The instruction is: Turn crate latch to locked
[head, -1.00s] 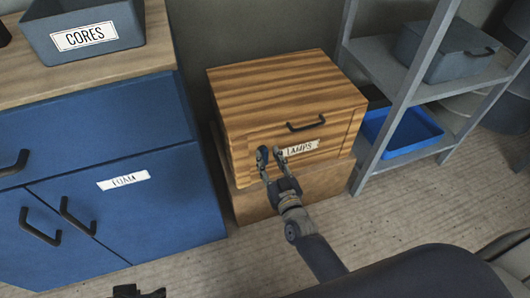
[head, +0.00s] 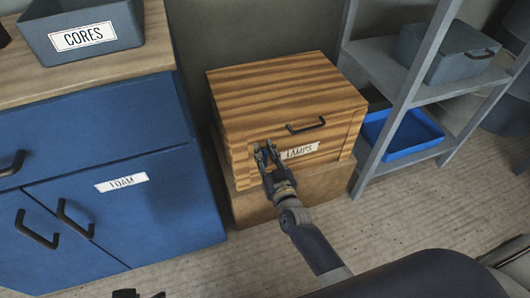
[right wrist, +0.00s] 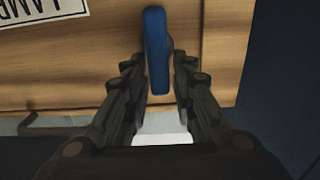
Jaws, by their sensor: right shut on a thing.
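The wooden crate (head: 285,85) labelled LAMPS stands closed on a plain wooden box. Its latch (right wrist: 157,50) shows in the right wrist view as a blue bar, upright in that picture, on the wooden front beside the label. My right gripper (head: 266,150) is at the left part of the crate front in the head view, its fingers shut on the latch. The fingers hide the latch in the head view. Dark tips at the bottom edge of the head view seem to be my left gripper (head: 138,294); its jaws cannot be made out.
A blue cabinet (head: 150,215) labelled FOAM stands at the left, with a grey CORES bin (head: 85,45) on top. A grey shelf rack (head: 385,60) with a blue tray (head: 400,135) stands right of the crate. The floor in front is clear.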

